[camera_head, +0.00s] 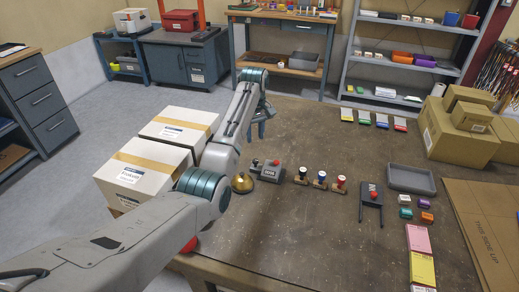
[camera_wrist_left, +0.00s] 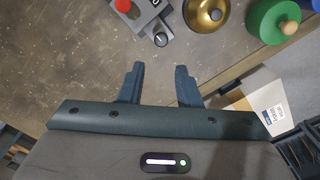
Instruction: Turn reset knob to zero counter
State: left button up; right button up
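The grey counter (camera_head: 268,173) stands on the brown table, with a number display on its front and a red button on top. Its dark reset knob (camera_head: 255,162) sticks out at the side. In the left wrist view the counter body (camera_wrist_left: 146,14) is cut off by the top edge, and the knob (camera_wrist_left: 160,39) points toward my fingers. My left gripper (camera_head: 262,120) is above the table behind the counter in the head view. In the left wrist view its fingers (camera_wrist_left: 159,70) are apart with nothing between them, and the knob is just beyond the gap. My right gripper is not in view.
A brass bell (camera_head: 242,184) stands close beside the counter. Several stamps (camera_head: 320,179) stand to its right. White boxes (camera_head: 147,167) are left, beside my left arm. A green round object (camera_wrist_left: 272,20) shows in the left wrist view. The table behind the stamps is clear.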

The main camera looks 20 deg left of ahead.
aim_at(256, 160)
pick_arm(q)
jog(key=f, duration=0.3)
jog(key=f+p, duration=0.1)
jog(key=f, duration=0.6)
jog(key=shift+s, duration=0.3)
jog(key=shift+d+f, duration=0.1)
jog(key=shift+p, duration=0.3)
grip_shut()
